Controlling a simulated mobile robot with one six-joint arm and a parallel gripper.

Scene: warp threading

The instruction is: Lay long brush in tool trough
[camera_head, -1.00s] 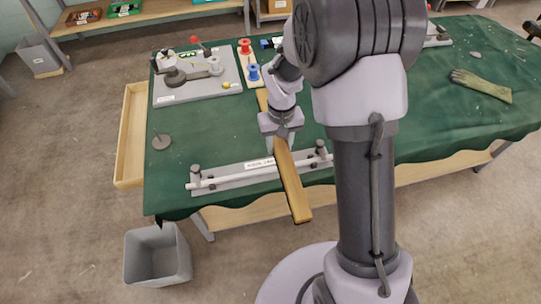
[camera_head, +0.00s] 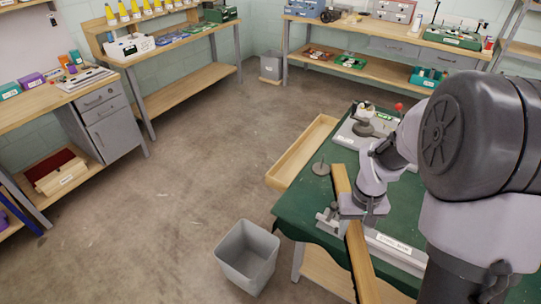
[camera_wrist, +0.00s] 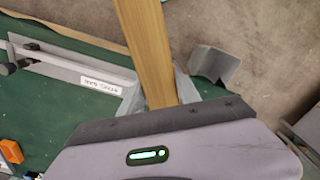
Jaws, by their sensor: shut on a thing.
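One end points toward the camera past the table edge, the other toward the back. In the wrist view the brush (camera_wrist: 148,45) runs up between the fingers (camera_wrist: 157,92) and out of the frame. The tool trough appears to be the long, shallow wooden tray (camera_head: 274,180) along the table's left side, left of my gripper and apart from the brush. Its visible inside looks empty.
A labelled grey rail fixture (camera_head: 395,248) lies beneath the brush on the green table (camera_head: 300,208). A grey bin (camera_head: 247,257) stands on the floor. Open floor lies to the left.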

